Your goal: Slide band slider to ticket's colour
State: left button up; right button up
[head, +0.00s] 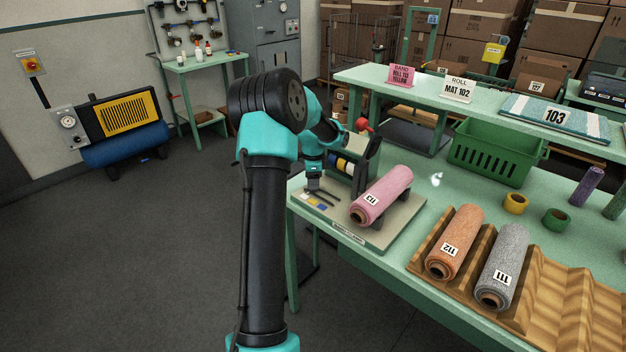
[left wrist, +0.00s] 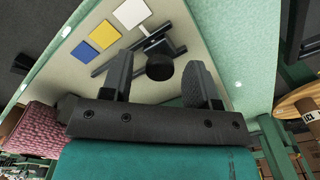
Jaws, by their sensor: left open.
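A pink ticket (head: 401,76) on the upper shelf appears to read "BAND ROLL 113 YELLOW". In the left wrist view, the black round slider knob (left wrist: 160,67) sits on a dark slotted track, its pale pointer closest to the white patch (left wrist: 131,12). The yellow patch (left wrist: 104,34) and blue patch (left wrist: 82,52) follow along the track. My left gripper (head: 313,188) is low over the slider board (head: 345,236). In the left wrist view its open fingers (left wrist: 160,82) stand on both sides of the knob; contact cannot be told. My right gripper is not in view.
The pink roll 113 (head: 382,195) lies on the stand close to the right of my left gripper. A banding unit with coloured spools (head: 343,163) stands behind. Rolls 112 (head: 455,243) and 111 (head: 502,267) lie on a wooden rack. A green basket (head: 495,155) stands farther back.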

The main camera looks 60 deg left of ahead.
pick_arm(q)
jog(key=shift+c, duration=0.3)
grip_shut()
dwell(0.3)
